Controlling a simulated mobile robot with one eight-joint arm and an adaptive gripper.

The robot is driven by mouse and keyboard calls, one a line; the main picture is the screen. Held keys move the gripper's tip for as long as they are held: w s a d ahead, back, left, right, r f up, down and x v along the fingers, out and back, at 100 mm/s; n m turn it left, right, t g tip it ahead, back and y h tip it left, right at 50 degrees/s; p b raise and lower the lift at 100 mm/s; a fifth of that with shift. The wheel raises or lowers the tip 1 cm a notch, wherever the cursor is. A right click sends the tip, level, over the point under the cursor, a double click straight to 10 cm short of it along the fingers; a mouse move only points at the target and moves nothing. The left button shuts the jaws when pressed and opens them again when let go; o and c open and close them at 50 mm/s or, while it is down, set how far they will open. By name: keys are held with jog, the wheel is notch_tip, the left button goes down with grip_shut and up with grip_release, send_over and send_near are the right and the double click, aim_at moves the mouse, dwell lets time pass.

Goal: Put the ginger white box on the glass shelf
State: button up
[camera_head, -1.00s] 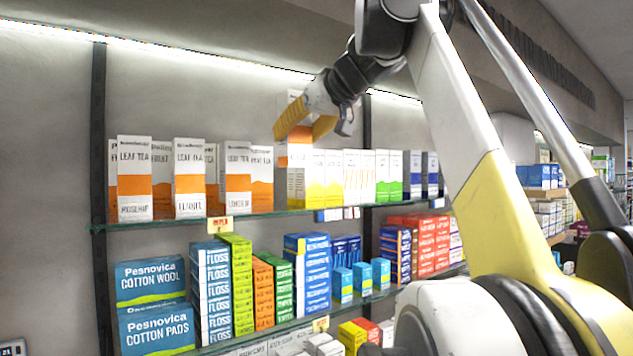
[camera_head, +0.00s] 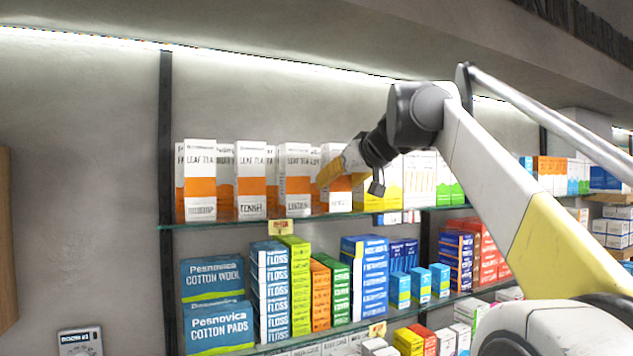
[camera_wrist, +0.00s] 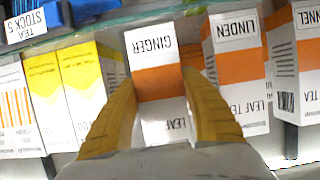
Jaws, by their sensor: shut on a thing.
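The ginger white box (camera_wrist: 150,45), white with an orange band, is between the yellow fingers of my gripper (camera_wrist: 158,92) in the wrist view. My gripper is shut on its sides. In the head view the box (camera_head: 339,201) is upright at the front of the upper glass shelf (camera_head: 240,223), to the right of the linden tea box (camera_head: 296,205). Its base is level with the shelf edge; whether it touches the glass I cannot tell. My gripper (camera_head: 332,172) hides its upper middle part.
The linden box also shows close beside the ginger box in the wrist view (camera_wrist: 235,70). Yellow-and-white boxes (camera_wrist: 80,80) stand on the other side, with a small gap. More tea boxes (camera_head: 200,190) fill the left of the shelf. A lower shelf holds floss (camera_head: 270,300) and cotton packs.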

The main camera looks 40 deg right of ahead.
jog(key=shift+f, duration=0.15)
jog(key=o, duration=1.2)
jog(key=shift+w, duration=0.15)
